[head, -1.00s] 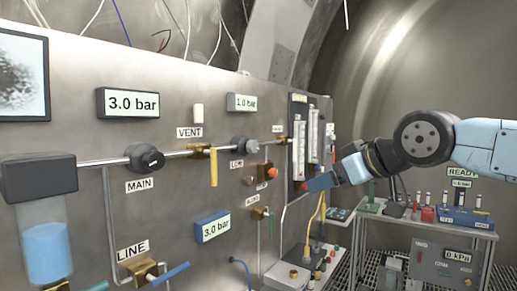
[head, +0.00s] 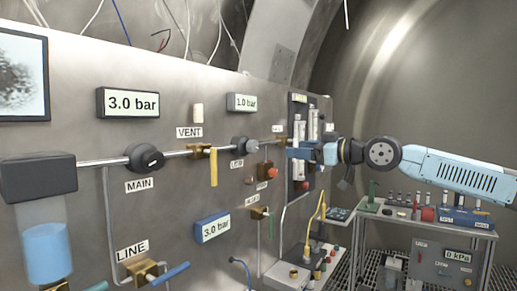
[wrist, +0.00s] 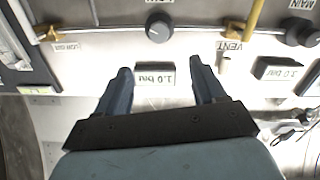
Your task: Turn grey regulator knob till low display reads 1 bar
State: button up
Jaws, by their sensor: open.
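The grey regulator knob (head: 244,146) sits on the pipe along the steel panel, above a small, hard-to-read label. The small display (head: 242,102) above it reads 1.0 bar. My gripper (head: 289,150) is to the right of the knob in the head view, apart from it. In the wrist view, where the panel is upside down, my open gripper (wrist: 159,64) has its two blue fingers spread with nothing between them. The knob (wrist: 158,28) lies beyond the fingertips, and the low display (wrist: 155,77) shows between the fingers.
The black MAIN knob (head: 145,158) and its 3.0 bar display (head: 129,103) are to the left. The yellow VENT handle (head: 213,167) hangs left of the grey knob. Flowmeter tubes (head: 298,150) stand behind my gripper. A bench (head: 480,233) stands at right.

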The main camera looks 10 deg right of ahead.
aim_at(256, 147)
jog(key=x, duration=1.5)
jog(key=shift+w, duration=0.15)
jog(key=c, duration=1.1)
jog(key=shift+o, duration=0.2)
jog(key=shift+m, duration=0.3)
jog(key=o, duration=1.1)
jog(key=shift+c, duration=0.2)
jog(key=shift+d, duration=0.1)
